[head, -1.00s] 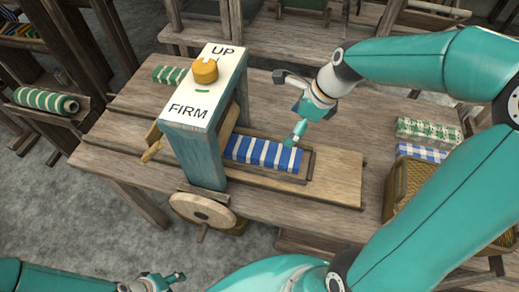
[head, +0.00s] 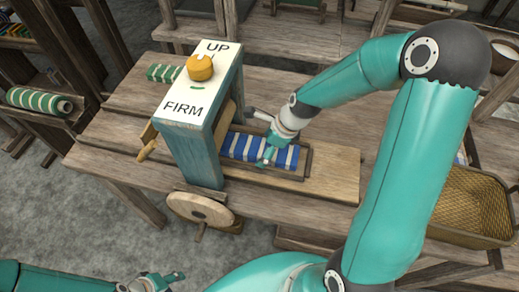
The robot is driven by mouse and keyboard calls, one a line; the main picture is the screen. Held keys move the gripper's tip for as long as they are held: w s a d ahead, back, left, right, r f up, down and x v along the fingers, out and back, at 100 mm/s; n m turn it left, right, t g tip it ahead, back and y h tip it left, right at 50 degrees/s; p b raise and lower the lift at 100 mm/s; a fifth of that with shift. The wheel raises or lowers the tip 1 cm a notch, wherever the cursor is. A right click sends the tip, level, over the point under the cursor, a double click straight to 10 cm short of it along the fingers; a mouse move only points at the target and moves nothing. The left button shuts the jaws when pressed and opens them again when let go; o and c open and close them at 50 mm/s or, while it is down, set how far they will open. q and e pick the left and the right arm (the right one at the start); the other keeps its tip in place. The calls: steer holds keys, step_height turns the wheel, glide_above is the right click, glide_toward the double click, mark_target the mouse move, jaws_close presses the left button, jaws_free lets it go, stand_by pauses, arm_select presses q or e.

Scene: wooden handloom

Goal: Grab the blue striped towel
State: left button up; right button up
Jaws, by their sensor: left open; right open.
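The blue and white striped towel (head: 239,147) lies flat in a shallow wooden tray (head: 307,163) on the loom table, just right of the blue post. My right gripper (head: 267,157) is open, with its fingers over the right half of the towel. It hides part of the stripes, and I cannot tell whether the fingers touch the cloth. My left gripper (head: 160,281) is open and empty at the bottom edge, low in front of the table and far from the towel.
A blue post with a white "UP/FIRM" panel (head: 192,100) and orange knob (head: 201,67) stands left of the towel. A wooden wheel (head: 200,209) sits below. Green striped rolls (head: 40,102) lie at left. A wicker basket (head: 470,205) stands at right.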

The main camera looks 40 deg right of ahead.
steer(key=shift+f, duration=0.15)
steer(key=c, duration=1.2)
